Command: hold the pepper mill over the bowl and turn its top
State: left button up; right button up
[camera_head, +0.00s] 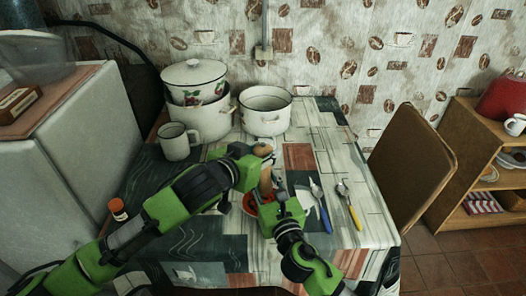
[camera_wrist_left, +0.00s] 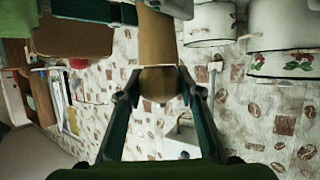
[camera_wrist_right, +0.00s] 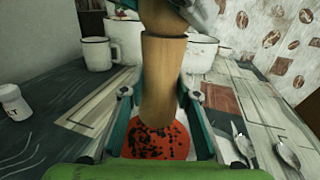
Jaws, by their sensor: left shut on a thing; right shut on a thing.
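The wooden pepper mill (camera_head: 266,181) stands roughly upright over the red bowl (camera_head: 249,207). My left gripper (camera_head: 262,156) is shut on the mill's rounded top; the left wrist view shows this knob (camera_wrist_left: 160,82) between its fingers. My right gripper (camera_head: 270,203) is shut on the mill's lower body (camera_wrist_right: 163,75), close above the bowl. In the right wrist view the bowl's orange-red contents (camera_wrist_right: 150,145) show many dark specks under the mill. In the head view my grippers hide part of the bowl and mill.
Enamel pots (camera_head: 265,110) and a white mug (camera_head: 178,141) stand at the table's back left. A small orange-capped shaker (camera_head: 118,209) is at the left. Blue-handled (camera_head: 325,214) and yellow-handled (camera_head: 353,214) cutlery lies to the right. A chair (camera_head: 412,165) stands beyond the right edge.

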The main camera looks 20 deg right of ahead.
pick_arm(q)
jog(key=shift+f+m+g+h, duration=0.2)
jog(key=shift+m+g+h, duration=1)
jog(key=shift+m+g, duration=0.35)
jog(key=shift+w+a+f+m+g+h, duration=0.1)
jog(key=shift+m+g+h, duration=0.3)
jog(key=shift+m+g, duration=0.85)
jog(key=shift+w+r+m+g+h, duration=0.1)
jog(key=shift+m+g+h, duration=0.1)
jog(key=shift+m+g, duration=1.05)
jog(key=shift+r+m+g+h, duration=0.1)
jog(key=shift+m+g+h, duration=0.1)
jog(key=shift+m+g, duration=1)
jog(key=shift+w+a+m+g, duration=0.1)
jog(key=shift+w+m+g, duration=0.2)
jog(key=shift+m+g, duration=0.5)
jog(key=shift+s+g+y, duration=0.3)
jog(key=shift+s+g, duration=0.2)
jog(key=shift+g, duration=0.25)
jog(key=o, duration=1.1)
jog(key=shift+m, duration=0.25)
jog(key=shift+r, duration=0.15)
